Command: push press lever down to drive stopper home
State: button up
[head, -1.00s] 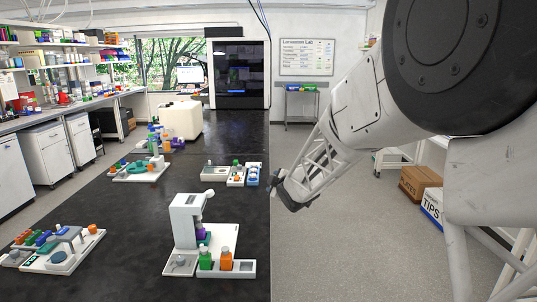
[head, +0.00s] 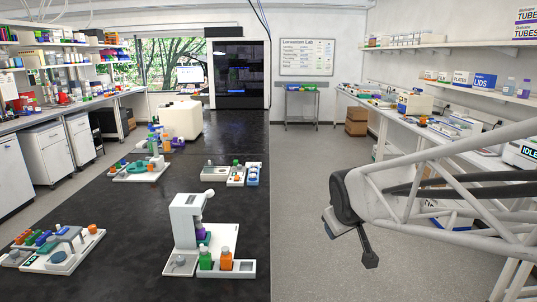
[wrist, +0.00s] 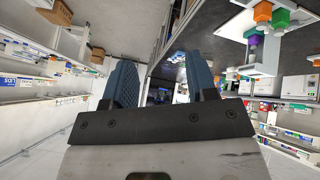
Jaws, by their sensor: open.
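The white press (head: 186,222) stands upright on the near right part of the black bench. Its lever (head: 208,194) sticks out at the top right of the press, raised. A purple bottle (head: 203,234) sits under the press head; its stopper is too small to make out. The press also shows in the wrist view (wrist: 264,58), at the upper right and upside down. My gripper (head: 348,262) is out over the floor, right of the bench and well apart from the press. In the wrist view its two blue fingers (wrist: 160,88) are spread with nothing between them.
A green bottle (head: 206,260) and an orange bottle (head: 226,259) stand in a white holder in front of the press. A rack with coloured caps (head: 62,262) is at the near left. More stations stand farther back. The bench (head: 120,235) is clear between them.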

jog(key=s+f+m+g, duration=0.1)
jog(key=s+m+g, duration=0.1)
jog(key=s, duration=0.9)
jog(key=s+d+f+m+g, duration=0.1)
jog(key=s+m+g, duration=0.1)
jog(key=s, duration=0.9)
jog(key=shift+d+f+m+g+y, duration=0.3)
jog(key=shift+m, duration=0.2)
